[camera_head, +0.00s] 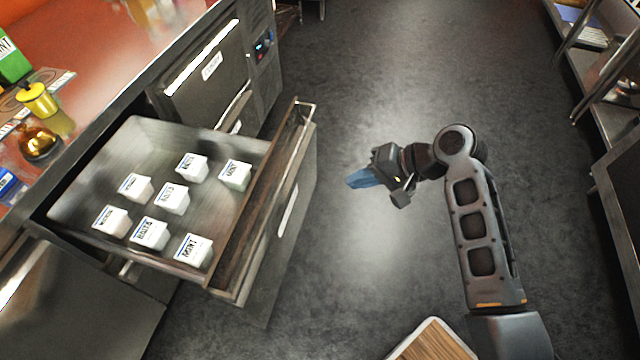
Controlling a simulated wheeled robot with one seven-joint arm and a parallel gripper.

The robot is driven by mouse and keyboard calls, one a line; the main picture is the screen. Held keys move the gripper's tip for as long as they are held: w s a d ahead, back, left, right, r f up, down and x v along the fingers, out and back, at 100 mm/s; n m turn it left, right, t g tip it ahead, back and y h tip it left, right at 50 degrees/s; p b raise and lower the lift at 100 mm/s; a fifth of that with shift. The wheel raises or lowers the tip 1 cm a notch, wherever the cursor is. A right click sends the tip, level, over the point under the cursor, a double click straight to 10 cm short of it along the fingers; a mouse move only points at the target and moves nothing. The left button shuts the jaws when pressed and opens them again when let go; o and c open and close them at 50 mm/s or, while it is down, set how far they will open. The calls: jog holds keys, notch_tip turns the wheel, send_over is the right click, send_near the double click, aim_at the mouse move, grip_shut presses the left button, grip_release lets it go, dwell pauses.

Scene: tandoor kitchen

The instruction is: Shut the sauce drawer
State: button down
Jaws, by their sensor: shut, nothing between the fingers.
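The sauce drawer (118,150) is pulled out of the counter on the left. Several small white labelled tubs (172,198) stand inside it. Its front panel (284,215) faces right, with a bar handle (306,103) along its upper edge. My gripper (352,181) is to the right of the drawer front, apart from it, with its blue fingers pointing left toward the panel. The fingers are shut with nothing between them. The lower part of the drawer front is partly in shadow.
Another drawer (205,85), shut, and a control panel (262,46) are farther along the counter. Open floor (400,70) lies ahead; shelving (600,100) is at right, a wooden board (432,342) below.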

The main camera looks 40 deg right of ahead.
aim_at(297, 189)
jog(key=shift+w+a+r+x, duration=0.25)
jog(key=shift+r+x, duration=0.1)
jog(key=shift+x, duration=1.8)
jog(key=shift+w+a+r+x, duration=0.1)
jog(key=shift+w+r+x, duration=0.2)
jog(key=shift+x, duration=1.85)
jog(key=shift+w+a+r+x, duration=0.2)
jog(key=shift+r+x, duration=0.15)
jog(key=shift+x, duration=1.75)
